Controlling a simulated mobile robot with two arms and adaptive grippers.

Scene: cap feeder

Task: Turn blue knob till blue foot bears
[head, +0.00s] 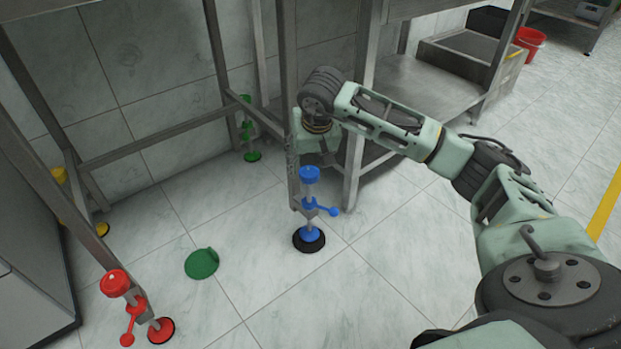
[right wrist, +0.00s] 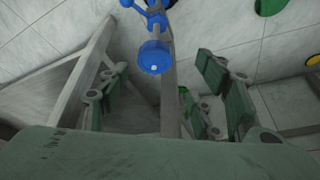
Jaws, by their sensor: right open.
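The blue knob (head: 310,174) is a round cap on top of the blue levelling leg, at the lower end of a grey table post. Below it is a blue lever (head: 326,211). The blue foot (head: 309,236) stands over a black round pad (head: 318,246) on the floor; I cannot tell if it bears. My right gripper points down just above and behind the knob, beside the post. In the right wrist view its open fingers (right wrist: 160,78) stand left and right of the blue knob (right wrist: 154,57), which lies beyond the tips, not gripped. My left gripper is out of view.
Red (head: 115,283), green (head: 250,155) and yellow (head: 102,229) feet support other legs. A green disc (head: 202,263) lies on the floor. Grey posts and rails stand close to my right gripper. The floor in front of the blue foot is clear.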

